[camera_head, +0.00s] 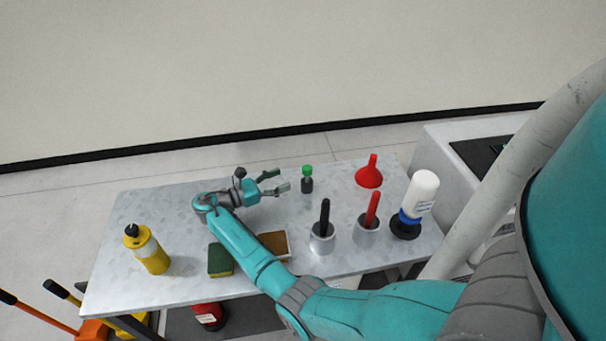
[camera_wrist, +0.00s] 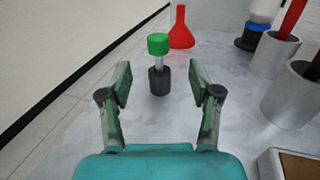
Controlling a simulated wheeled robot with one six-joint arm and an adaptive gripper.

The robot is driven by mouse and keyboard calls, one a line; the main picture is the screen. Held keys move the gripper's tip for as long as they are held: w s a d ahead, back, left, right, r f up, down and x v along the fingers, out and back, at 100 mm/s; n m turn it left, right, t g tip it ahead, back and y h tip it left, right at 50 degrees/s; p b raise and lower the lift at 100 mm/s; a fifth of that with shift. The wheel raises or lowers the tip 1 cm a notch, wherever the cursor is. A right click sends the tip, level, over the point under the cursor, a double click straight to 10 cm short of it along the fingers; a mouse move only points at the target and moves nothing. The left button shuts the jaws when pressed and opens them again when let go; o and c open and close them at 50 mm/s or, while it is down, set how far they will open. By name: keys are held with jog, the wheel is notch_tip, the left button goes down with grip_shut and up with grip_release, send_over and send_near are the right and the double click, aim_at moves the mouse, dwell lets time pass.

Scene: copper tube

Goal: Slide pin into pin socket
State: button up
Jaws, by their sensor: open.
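A green-headed pin (camera_head: 307,170) with a pale shaft stands upright in a dark round socket (camera_head: 307,186) near the back of the table. In the wrist view, the green head (camera_wrist: 158,43) is above the dark socket (camera_wrist: 159,81), and a length of bare shaft shows between them. My gripper (camera_head: 281,180) is open and empty, just left of the pin and pointing toward it. In the wrist view, the pin stands ahead, centred between the fingertips (camera_wrist: 161,84), and seems not to touch either finger.
A red funnel (camera_head: 369,176) stands to the right. Two metal cups (camera_head: 322,243) (camera_head: 366,235) hold a black and a red handle. A white bottle (camera_head: 421,192) is at the right end. A yellow bottle (camera_head: 150,252) and a sponge (camera_head: 220,261) are left. A brown tray (camera_head: 274,243) lies beside my arm.

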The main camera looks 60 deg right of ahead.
aim_at(303, 171)
jog(key=x, duration=1)
jog(key=shift+d+f, duration=0.2)
jog(key=shift+d, duration=0.05)
grip_shut()
